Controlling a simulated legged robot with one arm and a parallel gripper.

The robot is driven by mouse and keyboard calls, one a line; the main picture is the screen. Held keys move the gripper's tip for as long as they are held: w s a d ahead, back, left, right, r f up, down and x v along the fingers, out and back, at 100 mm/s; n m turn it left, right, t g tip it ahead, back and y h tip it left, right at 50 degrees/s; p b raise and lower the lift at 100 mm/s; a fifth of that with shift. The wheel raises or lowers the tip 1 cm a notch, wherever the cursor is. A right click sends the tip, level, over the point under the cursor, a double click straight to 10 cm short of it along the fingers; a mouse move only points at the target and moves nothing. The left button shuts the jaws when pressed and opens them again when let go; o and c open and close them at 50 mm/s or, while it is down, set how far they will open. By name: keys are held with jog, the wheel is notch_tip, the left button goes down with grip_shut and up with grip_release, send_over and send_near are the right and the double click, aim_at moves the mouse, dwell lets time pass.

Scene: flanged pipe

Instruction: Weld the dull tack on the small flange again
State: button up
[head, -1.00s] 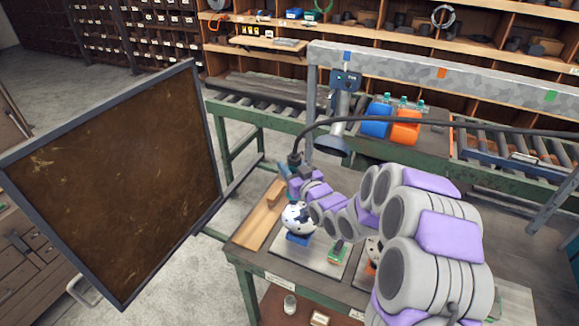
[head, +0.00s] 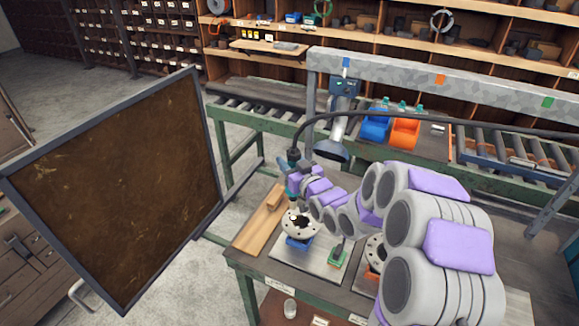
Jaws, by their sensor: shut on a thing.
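A round grey flange (head: 301,226) with a dark centre hole sits on a blue base (head: 298,242) on the green workbench (head: 250,262). A second flange (head: 375,248) on an orange base (head: 372,268) is partly hidden behind my arm. I cannot tell which is the smaller, and the tacks are too small to make out. My gripper (head: 294,182) is shut on the welding torch (head: 293,156), which has a black cable. The torch points down over the left flange's far edge; I cannot tell whether its tip touches.
A dark framed screen (head: 115,190) stands at the left. The black cable (head: 400,118) arches over my arm. A grey extraction hood (head: 331,150) hangs behind the bench. A small green-based block (head: 337,257) stands between the flanges. Wooden strips (head: 260,225) lie at the bench's left.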

aim_at(292, 148)
jog(key=shift+r, duration=0.25)
jog(key=shift+r+p, duration=0.9)
jog(key=shift+r, duration=1.65)
jog(key=shift+d+f, duration=0.1)
